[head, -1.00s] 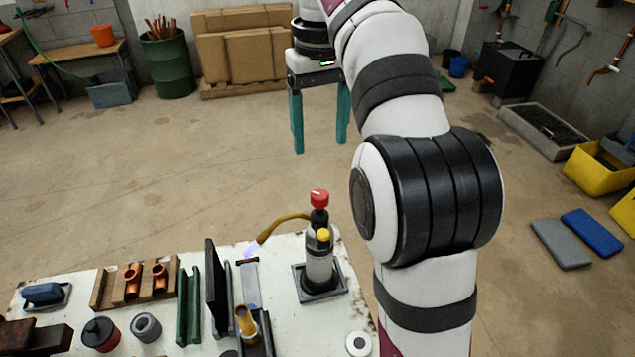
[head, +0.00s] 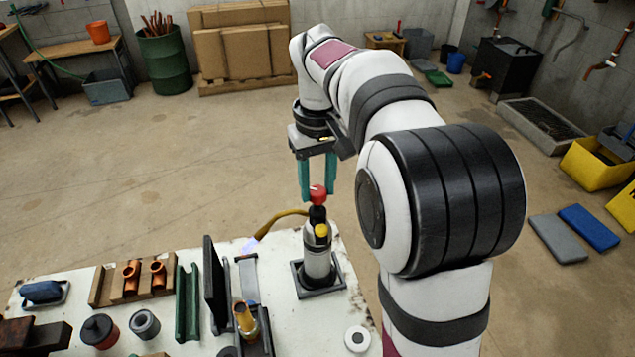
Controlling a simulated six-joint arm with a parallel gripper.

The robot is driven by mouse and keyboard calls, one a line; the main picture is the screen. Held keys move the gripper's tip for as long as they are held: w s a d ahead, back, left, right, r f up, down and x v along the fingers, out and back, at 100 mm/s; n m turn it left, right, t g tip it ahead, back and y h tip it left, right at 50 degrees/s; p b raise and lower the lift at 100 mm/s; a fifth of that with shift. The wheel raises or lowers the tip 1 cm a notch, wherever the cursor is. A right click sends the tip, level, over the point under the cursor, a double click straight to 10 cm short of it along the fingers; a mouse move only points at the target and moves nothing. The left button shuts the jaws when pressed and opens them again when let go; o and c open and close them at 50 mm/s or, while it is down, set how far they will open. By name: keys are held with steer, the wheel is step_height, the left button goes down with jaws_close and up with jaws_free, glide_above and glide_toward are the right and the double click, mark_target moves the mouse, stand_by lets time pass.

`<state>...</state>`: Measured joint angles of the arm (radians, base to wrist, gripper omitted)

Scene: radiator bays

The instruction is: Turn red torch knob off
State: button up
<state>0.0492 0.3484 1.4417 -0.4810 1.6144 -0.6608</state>
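The red torch knob (head: 317,194) sits on top of the upright torch (head: 318,258), which has a grey cylinder body, a black neck and a yellow button. The torch stands in a dark square holder (head: 335,283) on the white bench. A brass-coloured tube runs left from its neck to a bluish flame (head: 250,244). My gripper (head: 317,193) points down with its two teal fingers apart. In the picture the fingertips are level with the knob. I cannot tell whether they stand around it, behind it or touch it.
On the bench (head: 210,345) left of the torch are a tall black plate (head: 214,285), a green channel (head: 187,305), copper fittings on a wooden block (head: 132,277) and a brass piece (head: 245,320). A white ring (head: 357,338) lies at the front right.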

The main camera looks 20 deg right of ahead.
jaws_close()
steer(key=m, duration=0.5)
steer(key=shift+m, duration=0.4)
steer(key=m, duration=0.5)
steer(key=shift+m, duration=0.7)
steer(key=o, duration=0.5)
jaws_free()
steer(key=shift+o, duration=0.2)
